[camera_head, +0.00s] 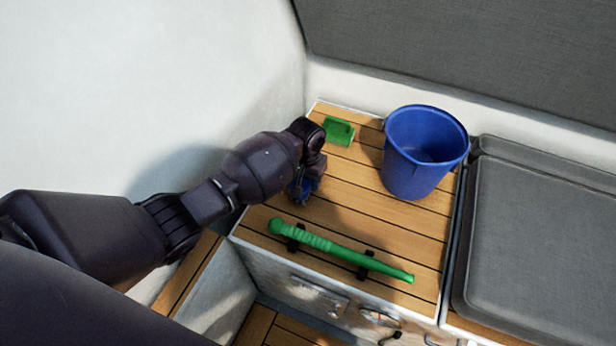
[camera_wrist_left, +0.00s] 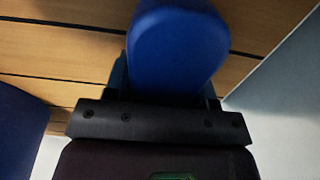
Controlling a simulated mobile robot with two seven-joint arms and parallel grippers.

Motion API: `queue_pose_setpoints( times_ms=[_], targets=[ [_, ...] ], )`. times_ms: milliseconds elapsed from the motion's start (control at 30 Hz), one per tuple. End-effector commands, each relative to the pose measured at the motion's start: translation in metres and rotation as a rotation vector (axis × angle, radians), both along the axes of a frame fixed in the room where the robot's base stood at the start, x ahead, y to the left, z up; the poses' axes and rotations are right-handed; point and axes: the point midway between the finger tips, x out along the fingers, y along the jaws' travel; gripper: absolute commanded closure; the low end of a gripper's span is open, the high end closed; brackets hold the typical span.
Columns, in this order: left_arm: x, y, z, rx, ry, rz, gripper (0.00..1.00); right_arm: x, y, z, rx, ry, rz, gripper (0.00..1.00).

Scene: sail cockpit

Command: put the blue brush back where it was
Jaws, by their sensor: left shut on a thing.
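In the left wrist view the blue brush (camera_wrist_left: 178,50) fills the middle, between the jaws of my left gripper (camera_wrist_left: 165,90). The arm hides most of the brush in the head view. I cannot tell whether the brush touches the wood. My right gripper is not in view.
A green handle-like tool (camera_head: 335,250) lies on dark holders along the bench's front. A green block (camera_head: 338,131) lies at the back. A blue bucket (camera_head: 412,185) stands at the right, beside a grey cushion (camera_head: 540,240). A white wall (camera_head: 150,90) rises at the left.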

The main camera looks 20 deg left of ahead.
Motion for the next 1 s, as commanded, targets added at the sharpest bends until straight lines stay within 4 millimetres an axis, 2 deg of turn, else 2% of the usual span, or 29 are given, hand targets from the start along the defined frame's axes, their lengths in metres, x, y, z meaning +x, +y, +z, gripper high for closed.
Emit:
queue_pose_setpoints(
  times_ms=[133,333,367,500,833,1000],
  targets=[
    [0.001,0.000,0.004,0.000,-0.004,0.000,0.85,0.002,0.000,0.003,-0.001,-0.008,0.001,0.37],
    [0.001,0.000,-0.001,0.000,-0.002,0.000,0.85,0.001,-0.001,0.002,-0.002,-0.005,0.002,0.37],
    [0.001,0.000,-0.001,0.000,-0.002,0.000,0.45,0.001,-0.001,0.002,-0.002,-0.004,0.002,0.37],
    [0.001,0.000,-0.001,0.000,-0.002,0.000,0.24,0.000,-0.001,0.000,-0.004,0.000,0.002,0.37],
    [0.001,0.000,0.002,0.000,-0.003,0.000,0.24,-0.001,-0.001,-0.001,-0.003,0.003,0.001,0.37],
    [0.003,0.000,0.026,0.000,-0.011,0.000,0.24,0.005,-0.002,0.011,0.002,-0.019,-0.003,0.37]
  ],
)
